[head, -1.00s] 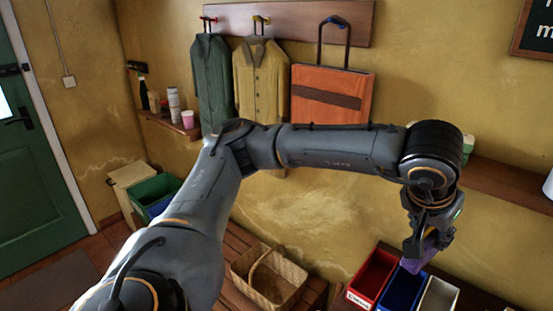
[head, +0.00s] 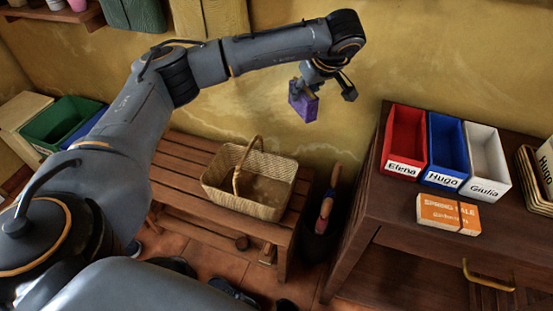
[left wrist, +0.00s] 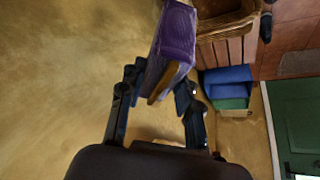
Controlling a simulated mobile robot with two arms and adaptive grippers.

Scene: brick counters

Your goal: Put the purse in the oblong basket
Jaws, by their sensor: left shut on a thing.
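A small purple purse (head: 304,104) hangs in my left gripper (head: 326,84), which is shut on it. In the left wrist view the purse (left wrist: 176,38) shows between the two fingers (left wrist: 158,95), with a tan or yellowish edge. The oblong wicker basket (head: 226,199) with an arched handle stands on a slatted wooden bench. It looks empty. The purse is in the air above and to the right of the basket, apart from it. Part of the basket (left wrist: 226,24) also shows at the top of the left wrist view. My right gripper is not in view.
The slatted bench (head: 181,160) has bare room left of the basket. A dark cabinet (head: 400,205) on the right bears red, blue and white labelled bins and an orange box (head: 440,213). Green (head: 50,128) and blue bins stand at the left. Shoes lie beneath the bench.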

